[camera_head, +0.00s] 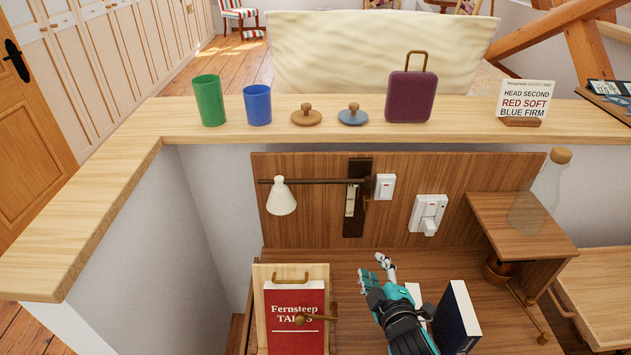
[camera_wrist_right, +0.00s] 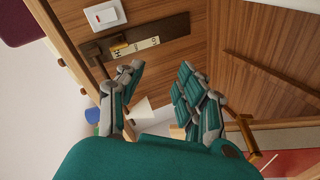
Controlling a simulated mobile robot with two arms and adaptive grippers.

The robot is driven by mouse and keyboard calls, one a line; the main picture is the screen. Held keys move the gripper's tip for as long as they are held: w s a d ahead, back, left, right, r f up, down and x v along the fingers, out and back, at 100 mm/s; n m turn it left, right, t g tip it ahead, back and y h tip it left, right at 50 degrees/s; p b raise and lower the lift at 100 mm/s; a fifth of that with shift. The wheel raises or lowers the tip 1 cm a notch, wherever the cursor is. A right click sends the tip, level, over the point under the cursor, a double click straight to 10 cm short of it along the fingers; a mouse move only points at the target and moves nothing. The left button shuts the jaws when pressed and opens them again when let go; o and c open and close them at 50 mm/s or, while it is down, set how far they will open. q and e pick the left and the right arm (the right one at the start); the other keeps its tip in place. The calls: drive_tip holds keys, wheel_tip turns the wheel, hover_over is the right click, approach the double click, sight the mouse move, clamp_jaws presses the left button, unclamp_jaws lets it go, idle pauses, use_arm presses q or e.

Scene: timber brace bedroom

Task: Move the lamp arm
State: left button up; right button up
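The lamp arm (camera_head: 315,181) is a thin dark bar running left from a dark wall plate (camera_head: 357,222) on the wooden back panel. A cream lamp shade (camera_head: 281,198) hangs near its left end. My right gripper (camera_head: 372,266) is below the arm and plate, empty and apart from them. In the right wrist view my right gripper (camera_wrist_right: 160,68) has its fingers spread. There the plate (camera_wrist_right: 170,34) is beyond the fingertips, and the shade (camera_wrist_right: 140,113) shows partly behind the left finger. My left gripper is in neither view.
A red book (camera_head: 292,340) on a wooden stand is left of my right gripper; a dark blue book (camera_head: 460,315) is right of it. Switches (camera_head: 385,187) (camera_head: 429,212) are right of the plate. A glass bottle (camera_head: 540,195) stands on a raised shelf. Cups and a purple bag (camera_head: 410,97) line the ledge.

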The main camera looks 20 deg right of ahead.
sight(318, 181)
drive_tip(key=w+a+r+n+t+y, duration=0.4)
drive_tip(key=w+r+n+t+y, duration=0.15)
drive_tip(key=n, duration=0.45)
drive_tip(key=shift+h, duration=0.25)
drive_tip(key=x, duration=0.5)
drive_tip(key=p+x, duration=0.1)
drive_tip(key=x, duration=0.5)
drive_tip(key=p+x, duration=0.1)
drive_tip(key=x, duration=0.5)
drive_tip(key=shift+a+r, duration=0.15)
drive_tip(key=shift+r, duration=0.15)
drive_tip(key=shift+c, duration=0.2)
clamp_jaws()
